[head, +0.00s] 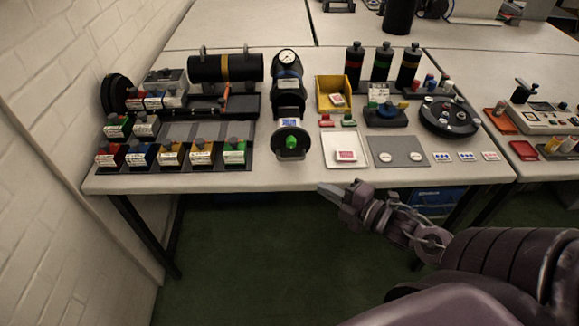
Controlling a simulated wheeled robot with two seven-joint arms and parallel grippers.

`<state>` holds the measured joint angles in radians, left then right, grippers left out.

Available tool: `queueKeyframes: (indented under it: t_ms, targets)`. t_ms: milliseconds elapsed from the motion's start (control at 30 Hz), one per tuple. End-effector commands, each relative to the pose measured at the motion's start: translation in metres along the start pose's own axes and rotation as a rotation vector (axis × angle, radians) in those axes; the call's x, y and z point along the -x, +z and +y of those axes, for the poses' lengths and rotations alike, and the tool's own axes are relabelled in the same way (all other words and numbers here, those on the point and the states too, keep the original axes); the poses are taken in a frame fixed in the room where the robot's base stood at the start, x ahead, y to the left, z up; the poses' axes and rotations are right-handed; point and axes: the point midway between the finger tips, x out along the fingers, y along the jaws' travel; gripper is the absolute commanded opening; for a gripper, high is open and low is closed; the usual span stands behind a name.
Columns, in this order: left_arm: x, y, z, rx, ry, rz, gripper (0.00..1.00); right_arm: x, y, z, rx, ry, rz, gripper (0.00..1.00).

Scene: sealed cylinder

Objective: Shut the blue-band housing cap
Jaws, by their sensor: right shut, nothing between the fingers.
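The blue-band housing (287,82) is a dark cylinder standing out from the middle of the table, with a round white gauge (287,57) at its far end. I cannot tell from this view whether the cap sits flush on the housing. My right gripper (328,191) is shut and empty, just off the table's front edge, to the right of and nearer than the cap. It touches nothing. My left gripper is not in view.
A dark cylinder with a yellow band (225,68) lies at the back left. Several labelled blocks with coloured tops stand on the left. A white tray (332,137), a grey plate (410,146), a yellow bin (323,95) and a round black carousel (447,128) are to the right. A wall borders the left.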

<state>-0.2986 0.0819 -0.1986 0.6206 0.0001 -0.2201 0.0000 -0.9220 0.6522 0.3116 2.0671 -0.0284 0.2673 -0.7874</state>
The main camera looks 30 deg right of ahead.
Motion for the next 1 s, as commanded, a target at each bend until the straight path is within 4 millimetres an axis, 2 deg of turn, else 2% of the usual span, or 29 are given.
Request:
queueKeyframes:
  t_ms: [200,600,800,1000]
  targets:
    - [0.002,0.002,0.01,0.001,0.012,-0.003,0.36,-0.034,0.001,0.002,0.0,0.004,-0.001,0.0]
    - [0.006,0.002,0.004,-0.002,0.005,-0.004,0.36,-0.096,0.005,0.002,-0.001,0.002,-0.004,0.0]
    - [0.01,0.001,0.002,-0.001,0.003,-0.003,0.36,-0.113,0.023,0.001,-0.002,0.0,-0.003,0.0]
    - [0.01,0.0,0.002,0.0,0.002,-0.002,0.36,-0.119,0.029,-0.001,-0.003,-0.001,-0.003,0.0]
